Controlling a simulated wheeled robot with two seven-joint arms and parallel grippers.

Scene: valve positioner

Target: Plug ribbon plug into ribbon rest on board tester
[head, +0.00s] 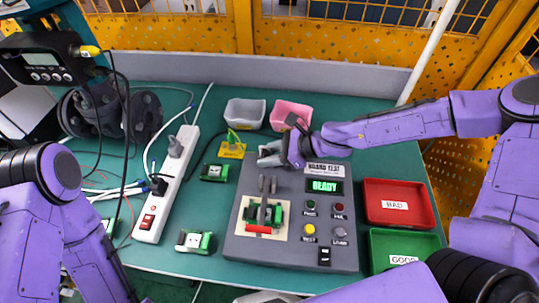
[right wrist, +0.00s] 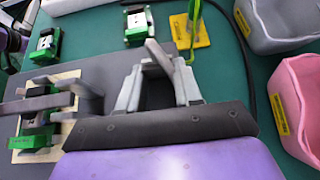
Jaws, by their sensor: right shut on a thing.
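The board tester (head: 285,250) is a grey box with a lit READY display. A board sits under its red-handled clamp (head: 262,215). A yellow block with a green upright part (head: 232,150) stands just behind the tester, left of the gripper. I cannot make out the ribbon rest for certain. My left gripper is not in view.
Grey (head: 245,112) and pink (head: 290,115) bins stand behind the gripper. Red BAD (head: 395,222) and green GOOD (head: 378,262) trays are at the right. Loose green-edged boards (head: 195,241) and a power strip (head: 160,205) lie left. A black cable (right wrist: 246,70) runs behind the gripper.

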